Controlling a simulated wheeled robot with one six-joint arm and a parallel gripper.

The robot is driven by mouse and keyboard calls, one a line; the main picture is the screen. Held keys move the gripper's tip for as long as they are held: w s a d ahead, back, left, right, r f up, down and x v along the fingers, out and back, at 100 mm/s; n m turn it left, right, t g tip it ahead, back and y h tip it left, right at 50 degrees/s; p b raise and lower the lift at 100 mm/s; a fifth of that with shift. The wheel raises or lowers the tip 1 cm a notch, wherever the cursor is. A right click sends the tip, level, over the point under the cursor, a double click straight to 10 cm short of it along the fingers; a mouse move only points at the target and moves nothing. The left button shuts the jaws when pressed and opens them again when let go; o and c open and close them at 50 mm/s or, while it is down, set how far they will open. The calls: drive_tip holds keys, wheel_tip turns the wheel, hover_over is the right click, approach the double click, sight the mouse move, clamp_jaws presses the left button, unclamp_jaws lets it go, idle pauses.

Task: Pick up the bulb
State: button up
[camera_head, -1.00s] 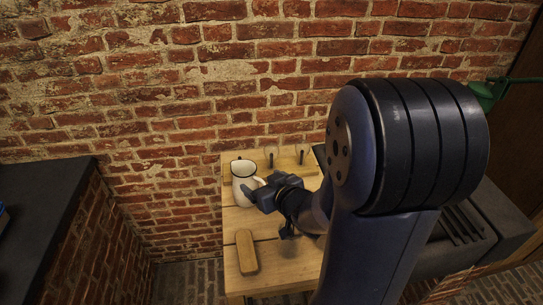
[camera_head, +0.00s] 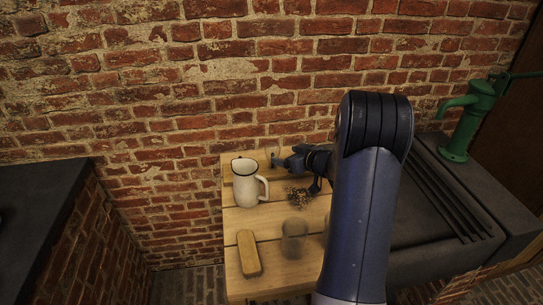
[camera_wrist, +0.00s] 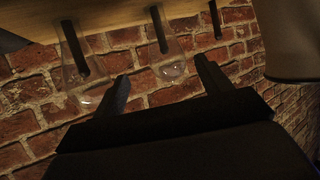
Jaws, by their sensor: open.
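In the wrist view, which is tipped over, two clear glass bulb shapes with dark upright stems stand against the wooden surface at the top. One bulb (camera_wrist: 172,71) appears between my fingertips; the other bulb (camera_wrist: 84,84) is left of my left finger. My gripper (camera_wrist: 161,66) is open with nothing held; I cannot tell how far the bulb is from the fingers. In the head view my gripper (camera_head: 279,161) is at the back of the wooden table (camera_head: 235,222), just right of the white jug, and hides most of the bulbs.
The white jug (camera_head: 245,188) stands close left of my gripper; its pale side shows in the wrist view (camera_wrist: 294,42). A wooden block (camera_head: 248,254), a glass jar (camera_head: 293,240) and a small brownish bundle (camera_head: 299,197) are nearer. A green pump (camera_head: 469,122) stands right; brick wall behind.

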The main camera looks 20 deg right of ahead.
sight(279, 154)
drive_tip(key=x, duration=0.4)
drive_tip(key=shift+a, duration=0.1)
drive_tip(key=x, duration=0.3)
drive_tip(key=p+x, duration=0.1)
drive_tip(key=x, duration=0.1)
drive_tip(key=shift+a+r, duration=0.1)
drive_tip(key=shift+a, duration=0.2)
drive_tip(key=c, duration=1.2)
drive_tip(key=shift+o, duration=0.2)
